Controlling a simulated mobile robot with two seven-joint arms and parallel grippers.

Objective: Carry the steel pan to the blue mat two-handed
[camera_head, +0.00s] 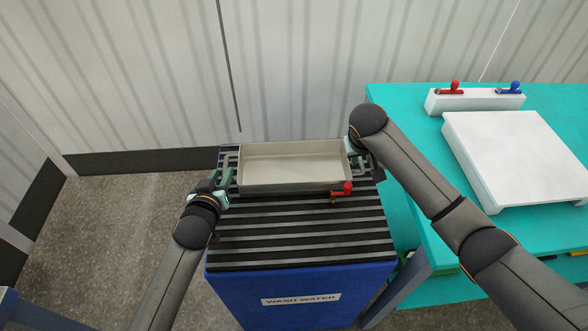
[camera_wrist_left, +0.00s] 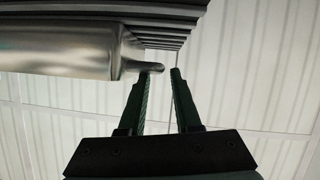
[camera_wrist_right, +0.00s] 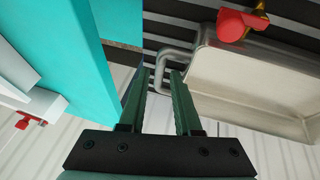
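The steel pan (camera_head: 290,185), a shallow rectangular tray with a side loop handle at each end, rests on the slatted black top of a blue bin. A red-handled tap (camera_head: 347,188) is at its front right corner. My left gripper (camera_head: 224,184) is at the left handle; in the left wrist view the handle (camera_wrist_left: 150,67) reaches between the fingertips, which stand apart. My right gripper (camera_head: 359,158) is at the right handle; in the right wrist view the handle (camera_wrist_right: 162,72) lies at the parted fingertips. I see no blue mat.
The blue bin (camera_head: 300,285) is labelled WASH WATER. A teal table (camera_head: 400,110) stands to the right, with a large white block (camera_head: 520,155) and a white bar (camera_head: 475,102) with red and blue taps. A corrugated wall is behind.

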